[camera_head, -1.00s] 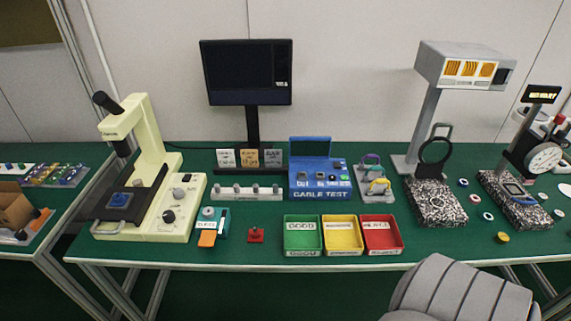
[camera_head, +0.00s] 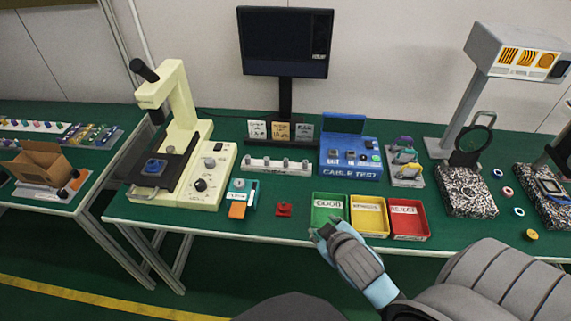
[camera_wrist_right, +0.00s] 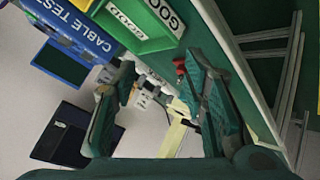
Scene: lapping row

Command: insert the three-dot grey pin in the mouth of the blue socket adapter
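Several grey pins (camera_head: 285,162) stand in a row on a pale rail (camera_head: 262,168) in the middle of the bench; dots on them are too small to read, so I cannot tell which has three. A small blue square piece (camera_head: 154,167) with a round opening sits on the microscope's dark stage; it looks like the blue socket adapter. My right gripper (camera_head: 318,236) is in front of the green bin, well short of the rail. In the right wrist view its fingers (camera_wrist_right: 160,72) are apart with nothing between them. My left gripper is out of view.
Green (camera_head: 328,207), yellow (camera_head: 369,216) and red (camera_head: 408,219) bins stand at the bench front. A blue cable test box (camera_head: 350,170) is behind them. The cream microscope (camera_head: 208,175), a teal device (camera_head: 241,192) and a small red part (camera_head: 284,209) stand left.

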